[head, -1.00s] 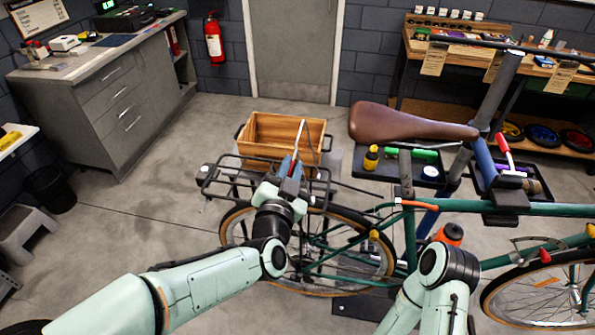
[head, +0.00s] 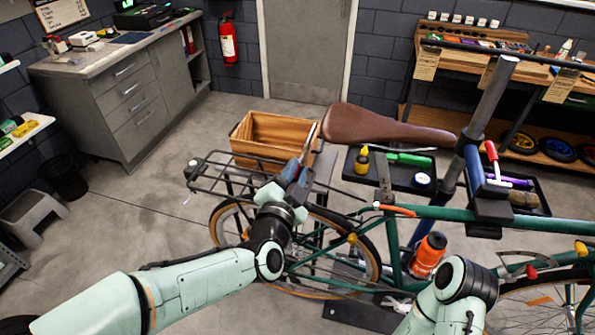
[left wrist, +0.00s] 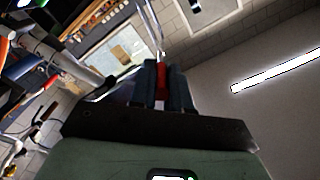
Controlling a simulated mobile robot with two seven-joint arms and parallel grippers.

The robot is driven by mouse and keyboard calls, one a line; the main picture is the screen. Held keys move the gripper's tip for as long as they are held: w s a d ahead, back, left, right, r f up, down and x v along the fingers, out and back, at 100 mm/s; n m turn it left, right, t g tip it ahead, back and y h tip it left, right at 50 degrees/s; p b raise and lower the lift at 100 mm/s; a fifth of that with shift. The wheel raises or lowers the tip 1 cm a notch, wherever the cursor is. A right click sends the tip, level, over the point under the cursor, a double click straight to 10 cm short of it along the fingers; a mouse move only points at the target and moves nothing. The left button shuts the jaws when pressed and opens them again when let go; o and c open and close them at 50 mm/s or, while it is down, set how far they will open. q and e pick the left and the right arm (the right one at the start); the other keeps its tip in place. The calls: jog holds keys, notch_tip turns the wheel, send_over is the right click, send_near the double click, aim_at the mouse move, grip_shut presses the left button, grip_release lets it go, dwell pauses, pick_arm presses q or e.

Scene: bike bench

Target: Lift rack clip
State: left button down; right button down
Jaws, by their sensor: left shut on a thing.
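My left gripper (head: 295,172) is shut on the rack clip (head: 309,143), a thin metal lever with a red part between the fingers. It is over the right part of the black rear rack (head: 222,178) of the green bike, and the clip stands up tilted. In the left wrist view the red part (left wrist: 161,76) sits between the two dark fingers, with the metal loop reaching up. The clip's foot is hidden by the gripper, so I cannot tell whether it touches the rack. My right gripper is out of view.
A wooden crate (head: 262,150) stands just behind the rack. The brown saddle (head: 375,128) is close on the right. Tool trays (head: 397,178) and an orange bottle (head: 427,256) are further right. Open floor (head: 135,222) lies to the left.

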pick_arm(q)
jog(key=shift+f, duration=0.55)
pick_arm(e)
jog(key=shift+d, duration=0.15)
pick_arm(q)
jog(key=c, duration=1.1)
grip_release()
jog(key=shift+c, duration=0.2)
jog(key=shift+o, duration=0.2)
jog(key=shift+r, duration=0.2)
jog(key=shift+s+r, duration=0.1)
jog(key=b+v, duration=0.1)
jog(key=v, duration=1.2)
jog(key=shift+s, duration=0.15)
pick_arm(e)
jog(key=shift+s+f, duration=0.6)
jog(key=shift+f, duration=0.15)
